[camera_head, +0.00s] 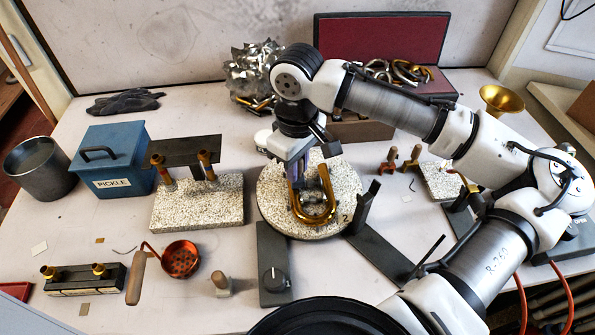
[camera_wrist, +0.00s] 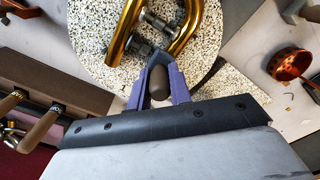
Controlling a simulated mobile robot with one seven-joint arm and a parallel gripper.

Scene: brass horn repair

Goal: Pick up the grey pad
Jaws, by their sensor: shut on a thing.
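My gripper (camera_head: 297,184) is over the round speckled board, close beside the gold U-shaped tube (camera_head: 329,190). In the wrist view my gripper (camera_wrist: 160,66) has its purple fingers closed around a small dark, rounded, grey-brown piece, which I take to be the grey pad (camera_wrist: 158,84). Its lower part is hidden between the fingers. The fingertips are just short of the tube's legs (camera_wrist: 124,32) in that view; I cannot tell whether they touch. The head view does not show the pad clearly.
The round speckled board (camera_head: 272,205) carries the tube. A rectangular speckled block (camera_head: 190,215) stands left of it, with a blue pickle box (camera_head: 118,165) and a metal pot (camera_head: 40,168) beyond. A copper strainer (camera_head: 181,259) lies in front. Dark stands flank the board.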

